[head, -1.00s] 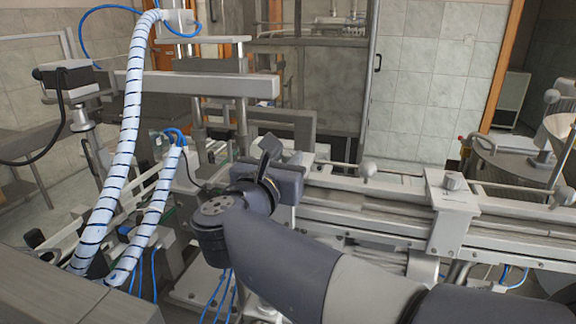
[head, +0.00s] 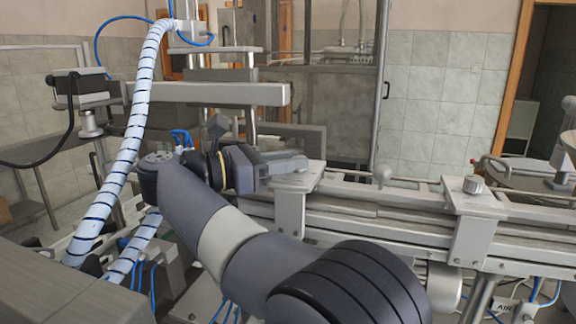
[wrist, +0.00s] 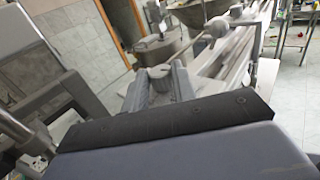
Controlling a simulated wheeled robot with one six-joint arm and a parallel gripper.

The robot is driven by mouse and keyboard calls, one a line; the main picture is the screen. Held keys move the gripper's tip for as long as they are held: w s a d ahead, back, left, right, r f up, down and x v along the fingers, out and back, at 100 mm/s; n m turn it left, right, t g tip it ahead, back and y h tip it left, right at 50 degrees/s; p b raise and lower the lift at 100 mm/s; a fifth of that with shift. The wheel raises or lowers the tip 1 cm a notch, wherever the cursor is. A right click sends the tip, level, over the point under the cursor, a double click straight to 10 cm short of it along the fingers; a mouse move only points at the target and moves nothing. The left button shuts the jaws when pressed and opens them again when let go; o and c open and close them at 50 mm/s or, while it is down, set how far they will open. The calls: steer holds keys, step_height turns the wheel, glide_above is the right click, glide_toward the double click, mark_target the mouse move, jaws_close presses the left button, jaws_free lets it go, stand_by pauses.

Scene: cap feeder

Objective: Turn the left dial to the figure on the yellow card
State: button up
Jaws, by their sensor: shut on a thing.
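My gripper (head: 294,162) is over the left block of the grey rail in the head view, with its jaws pointing right. In the wrist view my gripper (wrist: 160,84) has its two grey fingers on either side of a small grey dial (wrist: 160,73), and it is shut on it. This is the left dial; the gripper hides it in the head view. The dial's figures cannot be read. Another grey dial (head: 473,184) stands free on the block further right. I see no yellow card in either view.
The left block (head: 292,183) and a long grey rail (head: 400,212) run to the right. A striped white hose (head: 130,150) rises at the left. A metal bowl (wrist: 160,52) stands beyond the dial.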

steer(key=shift+w+r+m+g, duration=0.1)
steer(key=shift+m+g, duration=0.3)
steer(key=shift+g, duration=0.2)
steer(key=o, duration=1)
steer(key=shift+r, duration=0.1)
step_height(320, 180, up, 10)
steer(key=p, duration=0.1)
